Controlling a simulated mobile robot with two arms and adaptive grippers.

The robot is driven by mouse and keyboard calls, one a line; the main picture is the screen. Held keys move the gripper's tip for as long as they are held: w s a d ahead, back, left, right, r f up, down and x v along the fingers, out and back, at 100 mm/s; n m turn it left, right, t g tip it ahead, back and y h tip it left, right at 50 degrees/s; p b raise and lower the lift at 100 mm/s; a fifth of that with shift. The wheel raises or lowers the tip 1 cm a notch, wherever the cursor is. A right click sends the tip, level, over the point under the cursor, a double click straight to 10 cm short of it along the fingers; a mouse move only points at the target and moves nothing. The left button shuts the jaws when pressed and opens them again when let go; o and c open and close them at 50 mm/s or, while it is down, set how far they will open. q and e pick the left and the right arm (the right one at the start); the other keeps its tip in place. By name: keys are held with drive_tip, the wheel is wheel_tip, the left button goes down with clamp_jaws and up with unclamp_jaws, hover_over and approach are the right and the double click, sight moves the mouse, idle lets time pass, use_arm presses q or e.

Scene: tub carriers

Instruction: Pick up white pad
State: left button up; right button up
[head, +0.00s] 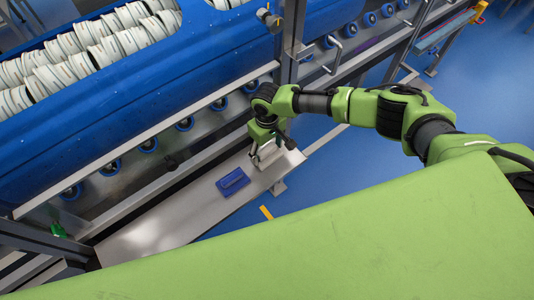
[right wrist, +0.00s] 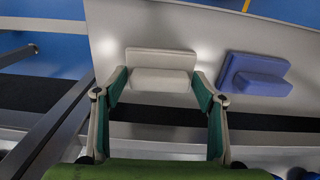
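The white pad (right wrist: 161,60) lies on the metal shelf (right wrist: 215,30) in the right wrist view. It has a flat base and a raised block along its near side. My right gripper (right wrist: 160,82) is open, with one finger on each side of the pad's near part. I cannot tell whether the fingers touch it. In the head view my right gripper (head: 266,150) points down over the right part of the shelf (head: 160,222), and it mostly hides the white pad there. My left gripper is not in view.
A blue pad (head: 232,182) lies on the shelf beside the white one; it also shows in the right wrist view (right wrist: 256,75). Behind the shelf are metal rails with rollers and a blue tub (head: 150,85) full of white discs. An upright post (head: 293,40) stands behind my right gripper.

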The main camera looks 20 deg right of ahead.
sight(267, 150)
drive_tip(key=c, duration=0.7)
wheel_tip(267, 150, up, 10)
drive_tip(key=shift+r+b, duration=0.1)
drive_tip(key=shift+b, duration=0.45)
drive_tip(key=shift+o, duration=1.3)
drive_tip(key=shift+c, duration=0.6)
